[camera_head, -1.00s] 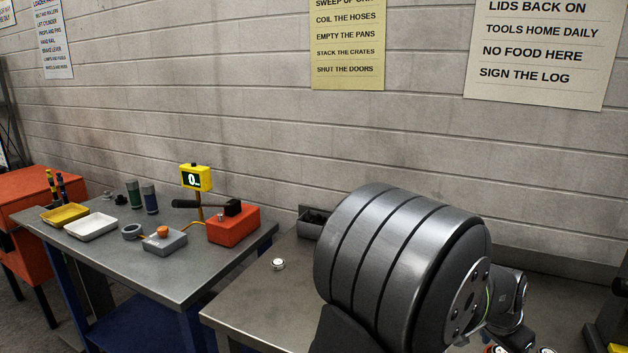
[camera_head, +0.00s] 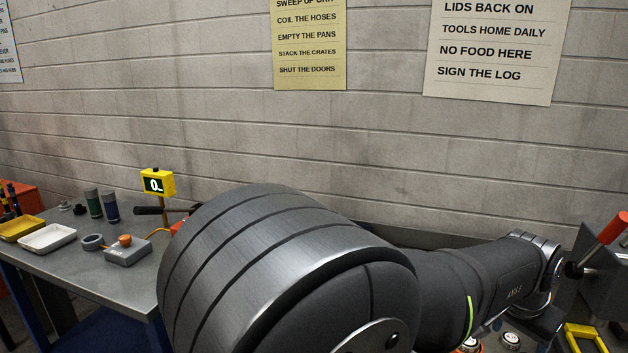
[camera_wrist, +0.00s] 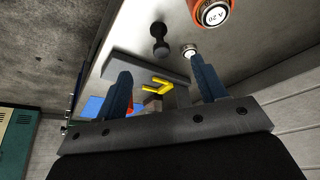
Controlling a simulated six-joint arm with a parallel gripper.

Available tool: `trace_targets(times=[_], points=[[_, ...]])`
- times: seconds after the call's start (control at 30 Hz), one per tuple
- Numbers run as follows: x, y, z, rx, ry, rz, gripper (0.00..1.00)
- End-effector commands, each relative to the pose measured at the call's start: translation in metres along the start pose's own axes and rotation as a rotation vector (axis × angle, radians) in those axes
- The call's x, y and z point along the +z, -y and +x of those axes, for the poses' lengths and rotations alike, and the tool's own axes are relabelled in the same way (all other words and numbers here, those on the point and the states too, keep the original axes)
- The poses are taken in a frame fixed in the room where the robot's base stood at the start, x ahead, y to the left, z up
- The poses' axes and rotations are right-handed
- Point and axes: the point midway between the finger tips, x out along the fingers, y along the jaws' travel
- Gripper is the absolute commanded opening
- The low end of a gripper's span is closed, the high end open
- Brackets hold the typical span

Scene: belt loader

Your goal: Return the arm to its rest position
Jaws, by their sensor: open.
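My arm fills the middle foreground of the head view and reaches to the right. My gripper cannot be made out in the head view. In the wrist view my gripper (camera_wrist: 160,68) shows two blue fingers spread wide apart, with nothing held between them. Beyond the fingers lie a grey bar (camera_wrist: 135,68) and a yellow bracket (camera_wrist: 158,85). Whether they are close to the fingertips is hard to tell.
A bench at left holds a yellow tray (camera_head: 20,228), a white tray (camera_head: 48,238), a grey box (camera_head: 128,252) and a yellow display (camera_head: 157,182). A red-handled lever (camera_head: 612,228) stands at right. An orange-rimmed round part (camera_wrist: 212,12) lies beyond my gripper.

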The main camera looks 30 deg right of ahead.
Motion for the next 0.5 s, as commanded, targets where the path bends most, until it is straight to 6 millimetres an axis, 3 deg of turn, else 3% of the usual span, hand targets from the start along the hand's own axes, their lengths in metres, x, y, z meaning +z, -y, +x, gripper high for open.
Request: trace_targets(times=[0.5], points=[[-0.011,0.099,0.044,-0.063,0.004,-0.153,0.65]])
